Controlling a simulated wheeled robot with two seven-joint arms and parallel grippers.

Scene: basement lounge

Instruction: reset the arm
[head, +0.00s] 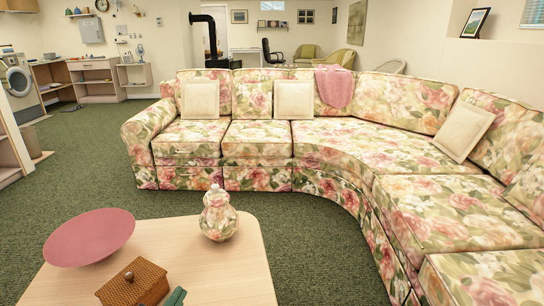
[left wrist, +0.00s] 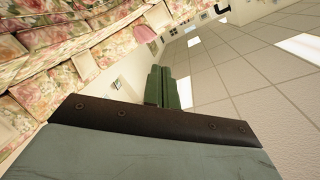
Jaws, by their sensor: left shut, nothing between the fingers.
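Only the green tip of my left gripper (head: 175,298) shows in the head view, at the bottom edge, just right of a brown woven box with a knob (head: 134,284). In the left wrist view its green fingers (left wrist: 166,88) are together, with nothing between them. The wrist view is tilted, with the sofa at left and the ceiling at right. My right gripper is in neither view.
A light wooden table (head: 240,270) in front bears the box, a pink dish (head: 89,237) and a floral lidded jar (head: 218,214). A floral corner sofa (head: 325,155) curves behind and to the right. Green carpet (head: 305,260) lies open between them.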

